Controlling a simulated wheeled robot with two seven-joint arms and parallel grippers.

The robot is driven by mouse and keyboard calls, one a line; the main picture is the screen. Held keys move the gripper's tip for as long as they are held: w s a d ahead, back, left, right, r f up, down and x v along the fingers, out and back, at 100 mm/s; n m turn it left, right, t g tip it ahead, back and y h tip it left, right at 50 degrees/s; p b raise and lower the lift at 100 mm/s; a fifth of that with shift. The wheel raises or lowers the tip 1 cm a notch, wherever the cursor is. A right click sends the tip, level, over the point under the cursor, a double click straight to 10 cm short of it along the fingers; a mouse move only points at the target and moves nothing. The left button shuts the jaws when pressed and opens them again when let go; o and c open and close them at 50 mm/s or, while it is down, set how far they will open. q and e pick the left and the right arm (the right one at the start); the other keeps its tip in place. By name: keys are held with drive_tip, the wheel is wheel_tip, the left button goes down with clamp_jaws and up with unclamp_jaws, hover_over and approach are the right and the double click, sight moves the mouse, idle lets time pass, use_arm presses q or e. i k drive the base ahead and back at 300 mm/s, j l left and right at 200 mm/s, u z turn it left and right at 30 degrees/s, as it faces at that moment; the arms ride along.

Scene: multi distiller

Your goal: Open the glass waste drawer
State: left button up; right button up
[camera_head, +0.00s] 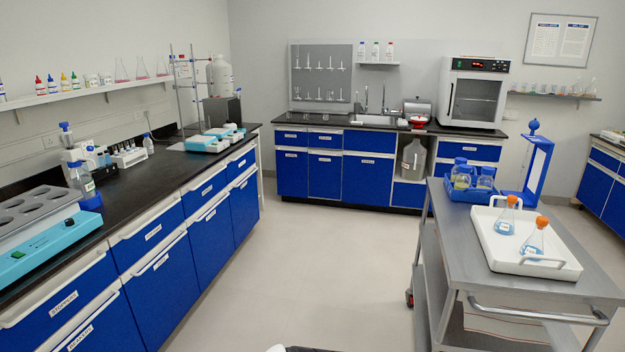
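Blue drawers with pale handle edges and small white labels line the left bench, such as the near drawer (60,296) and the one beyond it (150,238). More blue labelled drawers (291,138) sit under the back bench. All the drawer fronts I see look shut. The nearest labels seem to read "stoppers" and "beakers"; the others are too small to read, so I cannot tell which drawer is glass waste. Neither of my grippers is in view.
The grey floor (330,255) is clear between the left bench and the back bench. A steel cart (440,215) with a white tray (515,262) holding two orange-capped flasks stands at right. A white oven (474,93) and a sink (375,119) are on the back bench.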

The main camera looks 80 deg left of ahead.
sight(326, 166)
drive_tip(key=u, duration=2.75)
drive_tip(key=i+j+u, duration=0.1)
drive_tip(key=i, duration=0.75)
drive_tip(key=i+j+u, duration=0.15)
drive_tip(key=i, duration=0.7)
drive_tip(key=i+l+z, duration=0.3)
drive_tip(key=i, duration=0.95)
drive_tip(key=i+j+z, duration=0.3)
drive_tip(key=i, duration=0.9)
drive_tip(key=l, duration=0.1)
